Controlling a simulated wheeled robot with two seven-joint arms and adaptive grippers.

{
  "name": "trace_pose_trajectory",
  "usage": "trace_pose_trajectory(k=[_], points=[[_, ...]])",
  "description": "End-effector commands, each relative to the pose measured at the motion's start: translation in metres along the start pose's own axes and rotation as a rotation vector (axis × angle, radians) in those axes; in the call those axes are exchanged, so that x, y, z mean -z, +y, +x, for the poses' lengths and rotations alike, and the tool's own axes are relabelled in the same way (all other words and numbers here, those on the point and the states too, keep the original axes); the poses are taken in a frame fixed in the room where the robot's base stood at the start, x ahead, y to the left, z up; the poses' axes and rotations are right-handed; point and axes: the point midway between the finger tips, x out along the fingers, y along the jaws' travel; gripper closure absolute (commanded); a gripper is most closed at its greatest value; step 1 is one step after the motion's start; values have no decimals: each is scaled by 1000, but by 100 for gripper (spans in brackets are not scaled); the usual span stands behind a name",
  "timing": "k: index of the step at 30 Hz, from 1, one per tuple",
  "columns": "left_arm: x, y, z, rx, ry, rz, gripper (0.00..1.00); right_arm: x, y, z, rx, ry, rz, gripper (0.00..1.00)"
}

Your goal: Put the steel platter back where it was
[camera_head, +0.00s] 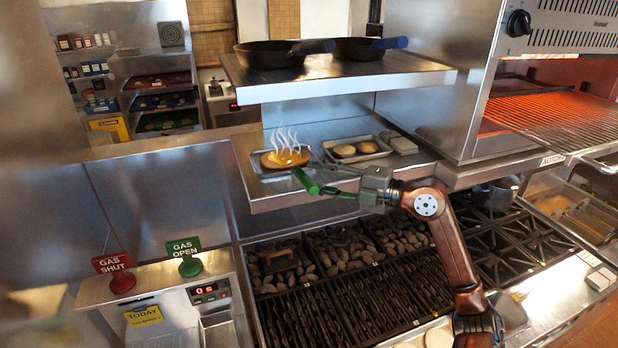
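A steel platter (266,163) sits on the steel ledge (262,199) in the middle of the view, with steaming golden-brown food (285,158) on it. A green handle (304,181) lies slantwise just in front of the platter; I cannot tell what it belongs to. My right gripper (321,178) reaches in from the right at ledge height, its fingers pointing left at the green handle. The fingertips are at or very close to the handle. Whether they grip it is too small to tell. My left gripper is not in view.
A tray (371,155) with buns stands right of the platter. A shelf (340,85) with two dark pans hangs above. The char grill (335,300) lies below, a glowing broiler rack (560,118) at right. Gas signs (111,263) stand at lower left.

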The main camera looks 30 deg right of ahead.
Motion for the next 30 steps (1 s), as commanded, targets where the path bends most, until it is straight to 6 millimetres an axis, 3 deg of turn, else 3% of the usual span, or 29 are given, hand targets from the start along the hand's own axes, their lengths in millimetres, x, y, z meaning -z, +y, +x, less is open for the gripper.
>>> trace_pose_trajectory(k=[6, 12, 26, 30], points=[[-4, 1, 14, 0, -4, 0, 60, -1, -4, -47, 2, -3, 1, 65], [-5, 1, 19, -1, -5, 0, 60, -1, -2, -76, 1, -2, 1, 65], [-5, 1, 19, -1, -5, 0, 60, 0, 0, -86, 0, 0, 0, 65], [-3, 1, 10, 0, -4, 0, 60, 1, 10, -87, -1, 0, 0, 65]])
